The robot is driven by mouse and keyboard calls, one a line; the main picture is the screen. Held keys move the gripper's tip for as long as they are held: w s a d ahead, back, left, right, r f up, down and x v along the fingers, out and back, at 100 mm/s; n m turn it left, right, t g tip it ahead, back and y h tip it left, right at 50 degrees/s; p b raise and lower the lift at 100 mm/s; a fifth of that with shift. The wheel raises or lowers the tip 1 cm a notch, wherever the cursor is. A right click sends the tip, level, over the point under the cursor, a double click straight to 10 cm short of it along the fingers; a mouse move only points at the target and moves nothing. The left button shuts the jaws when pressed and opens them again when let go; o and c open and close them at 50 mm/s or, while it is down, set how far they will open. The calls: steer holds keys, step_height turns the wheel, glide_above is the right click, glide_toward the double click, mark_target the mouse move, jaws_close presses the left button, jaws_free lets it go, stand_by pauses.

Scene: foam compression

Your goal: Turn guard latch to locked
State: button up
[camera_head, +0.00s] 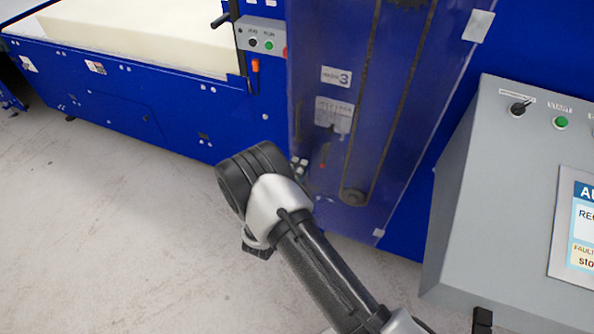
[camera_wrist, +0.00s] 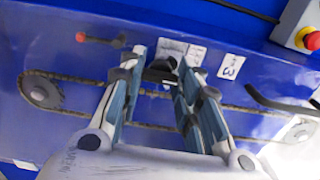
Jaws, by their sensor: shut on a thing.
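My gripper (camera_wrist: 162,62) reaches toward the blue guard panel in the wrist view, with its two fingers on either side of a small black piece, which looks like the guard latch (camera_wrist: 160,73). The fingers are shut on it; a gap shows between them nearer the palm. The latch's exact angle is hard to read. A red-tipped dark lever (camera_wrist: 80,37) lies left of the fingers. In the head view my wrist and arm hide most of the gripper and the latch does not show clearly. The clear blue guard (camera_head: 385,130) stands upright.
A chain runs over a sprocket (camera_head: 355,197) behind the guard. A grey control console (camera_head: 480,190) stands at the right. A foam block (camera_head: 150,35) lies on the blue machine bed at upper left. A red stop button (camera_wrist: 308,38) is at upper right in the wrist view. The floor is clear.

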stand_by(0.4)
steer(key=o, duration=1.1)
steer(key=v, duration=1.2)
steer(key=shift+r, duration=0.1)
